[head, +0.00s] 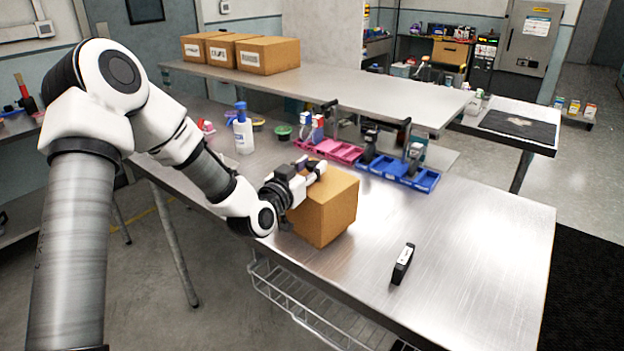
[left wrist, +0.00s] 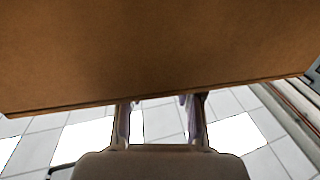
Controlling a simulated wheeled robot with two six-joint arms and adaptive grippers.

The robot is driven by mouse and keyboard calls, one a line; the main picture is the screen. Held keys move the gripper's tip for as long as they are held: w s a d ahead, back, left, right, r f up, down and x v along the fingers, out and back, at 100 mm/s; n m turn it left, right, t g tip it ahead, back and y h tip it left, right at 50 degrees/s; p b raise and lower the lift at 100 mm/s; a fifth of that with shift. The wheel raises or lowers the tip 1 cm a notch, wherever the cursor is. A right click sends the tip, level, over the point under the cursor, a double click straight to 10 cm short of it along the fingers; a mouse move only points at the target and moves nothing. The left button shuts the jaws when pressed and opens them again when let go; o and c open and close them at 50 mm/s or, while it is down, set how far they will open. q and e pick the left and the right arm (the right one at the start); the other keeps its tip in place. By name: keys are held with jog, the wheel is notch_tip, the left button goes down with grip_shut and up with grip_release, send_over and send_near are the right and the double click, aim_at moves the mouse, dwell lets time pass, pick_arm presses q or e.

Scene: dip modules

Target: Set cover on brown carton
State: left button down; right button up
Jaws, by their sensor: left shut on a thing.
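The brown carton (head: 325,213) is at the near left part of the steel table, close to its edge. It looks upright, and no separate cover can be told apart from it. My left gripper (head: 318,170) is at the carton's upper left side, shut on it. In the left wrist view, a brown cardboard face (left wrist: 160,50) fills the upper part. The fingers of my left gripper (left wrist: 160,108) reach up to its lower edge, and their tips are partly hidden. My right gripper is not in view.
A white-blue bottle (head: 242,130) stands at the back left. The table's right part is clear.

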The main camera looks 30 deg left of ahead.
pick_arm(q)
jog(key=shift+d+f, duration=0.1)
jog(key=shift+f, duration=0.65)
jog(key=shift+a+f, duration=0.3)
jog(key=shift+a, duration=0.1)
jog(key=shift+d+f+b, duration=0.2)
jog(key=shift+f+b, duration=0.1)
jog(key=shift+b, duration=0.1)
jog(key=c, duration=0.8)
grip_release()
jog(key=shift+a, duration=0.1)
jog(key=shift+o, duration=0.2)
